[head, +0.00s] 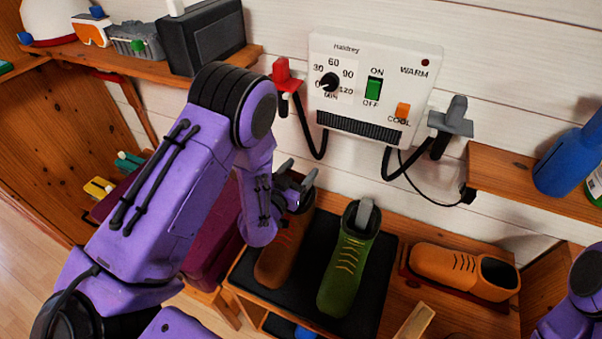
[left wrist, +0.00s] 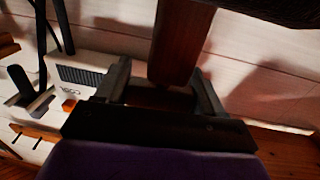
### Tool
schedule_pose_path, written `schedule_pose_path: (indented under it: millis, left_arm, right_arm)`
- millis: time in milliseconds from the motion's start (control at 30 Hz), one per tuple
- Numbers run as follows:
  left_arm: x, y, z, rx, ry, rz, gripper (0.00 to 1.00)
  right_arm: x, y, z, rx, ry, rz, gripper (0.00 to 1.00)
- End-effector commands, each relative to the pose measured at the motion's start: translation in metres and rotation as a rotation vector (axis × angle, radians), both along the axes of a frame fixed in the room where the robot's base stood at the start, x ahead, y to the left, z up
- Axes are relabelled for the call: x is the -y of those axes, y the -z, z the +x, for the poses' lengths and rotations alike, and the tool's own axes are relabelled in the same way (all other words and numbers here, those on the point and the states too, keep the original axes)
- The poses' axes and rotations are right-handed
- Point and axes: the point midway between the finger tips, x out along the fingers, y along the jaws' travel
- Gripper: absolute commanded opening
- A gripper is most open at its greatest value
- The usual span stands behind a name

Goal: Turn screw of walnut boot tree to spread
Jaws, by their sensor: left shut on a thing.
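My left gripper (head: 300,180) is at the top opening of a brown laced boot (head: 283,250) on a dark mat. In the left wrist view, a dark reddish-brown wooden piece (left wrist: 181,45) stands between its two fingers (left wrist: 163,88), which are closed on it. I take this piece to be part of the walnut boot tree; the gripper hides its screw in the head view. A green boot (head: 338,280) stands to the right, with a grey piece (head: 364,214) in its opening. My right gripper is out of view.
A white dryer panel (head: 368,85) hangs on the wall above the boots, with black hoses below it. An orange shoe (head: 443,264) lies on a red tray at right. A wooden block (head: 415,322) is at the front. Shelves flank the panel.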

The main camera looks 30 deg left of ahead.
Motion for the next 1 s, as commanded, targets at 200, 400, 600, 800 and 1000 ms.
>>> schedule_pose_path:
  millis: [200, 400, 600, 800, 1000]
  left_arm:
    - [0.002, 0.003, 0.000, 0.002, 0.094, 0.003, 0.38]
    - [0.003, 0.000, 0.000, 0.001, 0.157, -0.001, 0.38]
    - [0.003, 0.000, 0.000, 0.001, 0.156, -0.001, 0.38]
    - [0.003, 0.000, 0.000, 0.001, 0.155, 0.000, 0.38]
    - [0.003, 0.000, 0.000, 0.001, 0.155, 0.000, 0.38]
  right_arm:
    - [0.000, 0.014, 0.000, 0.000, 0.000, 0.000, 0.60]
    - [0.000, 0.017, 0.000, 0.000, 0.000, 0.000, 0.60]
    - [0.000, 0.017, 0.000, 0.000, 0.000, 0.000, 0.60]
    - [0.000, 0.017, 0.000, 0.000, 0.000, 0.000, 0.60]
    - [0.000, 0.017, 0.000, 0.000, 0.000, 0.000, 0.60]
